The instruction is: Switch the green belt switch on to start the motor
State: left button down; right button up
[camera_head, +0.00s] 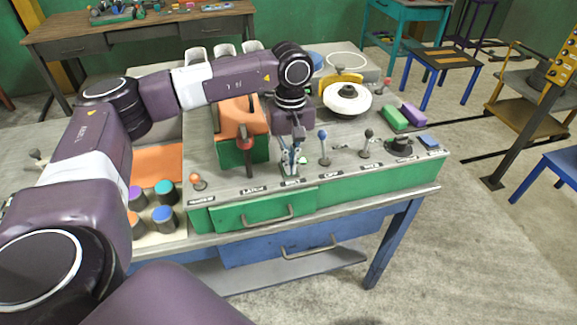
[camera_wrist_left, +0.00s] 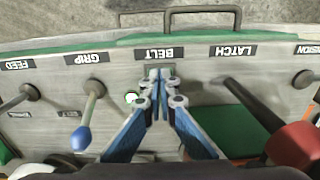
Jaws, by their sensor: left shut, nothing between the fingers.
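The BELT label (camera_head: 292,182) is on the front strip of the grey bench top; it also shows upside down in the left wrist view (camera_wrist_left: 158,54). My left gripper (camera_head: 290,172) points down just behind this label. In the left wrist view its fingertips (camera_wrist_left: 159,76) are together, with nothing seen between them, over a small grey plate at the label. The green belt switch itself is not clearly visible; the fingers cover that spot. A small round white and green spot (camera_wrist_left: 131,97) shows beside the fingers. My right gripper is not in view.
A blue-knobbed GRIP lever (camera_head: 323,136) stands close to the right of my gripper, and a red-knobbed LATCH lever (camera_head: 246,144) to its left. Behind is an orange and green machine (camera_head: 238,115). A black-knobbed FEED lever (camera_head: 368,134) stands farther right. A green drawer (camera_head: 240,217) is below.

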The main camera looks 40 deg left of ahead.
pick_arm(q)
jog(key=shift+r+p, duration=2.05)
jog(key=shift+r, duration=1.5)
jog(key=shift+f, duration=0.1)
